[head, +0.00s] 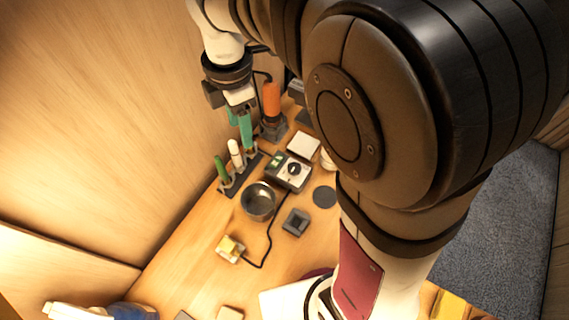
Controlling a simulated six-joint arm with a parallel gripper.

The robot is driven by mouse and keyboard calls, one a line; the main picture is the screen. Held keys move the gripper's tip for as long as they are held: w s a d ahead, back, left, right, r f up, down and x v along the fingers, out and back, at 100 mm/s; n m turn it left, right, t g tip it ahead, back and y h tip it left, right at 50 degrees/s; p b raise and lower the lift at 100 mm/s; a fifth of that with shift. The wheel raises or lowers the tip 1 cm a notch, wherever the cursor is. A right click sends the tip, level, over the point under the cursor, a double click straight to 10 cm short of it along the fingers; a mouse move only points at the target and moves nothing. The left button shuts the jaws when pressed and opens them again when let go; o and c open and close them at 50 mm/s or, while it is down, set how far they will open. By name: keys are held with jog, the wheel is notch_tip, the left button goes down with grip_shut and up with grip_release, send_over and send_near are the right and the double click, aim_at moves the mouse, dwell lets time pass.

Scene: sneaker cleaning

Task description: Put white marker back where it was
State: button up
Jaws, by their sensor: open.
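The white marker (236,153) stands upright in a dark rack (228,188) on the wooden table, near the wall. A green marker (221,168) stands in the same rack, to its left. My gripper (240,130), with teal fingers, points down just above and slightly right of the white marker. It is open, and I see nothing held between its fingers. Whether a finger touches the marker's top is too small to tell.
An orange-handled tool (271,98) stands in a holder close to the right of my gripper. A dark bowl (258,202), a box with a dial (289,172) and a small dark square tray (296,222) are in front. A black cable crosses the table.

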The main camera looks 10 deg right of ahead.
jog(key=s+d+m, duration=0.3)
jog(key=s+m, duration=0.7)
jog(key=m, duration=0.3)
jog(key=s+d+m+y, duration=0.1)
jog(key=s+d+m, duration=0.1)
jog(key=s+m, duration=0.8)
jog(key=m, duration=0.4)
jog(key=shift+d, duration=0.4)
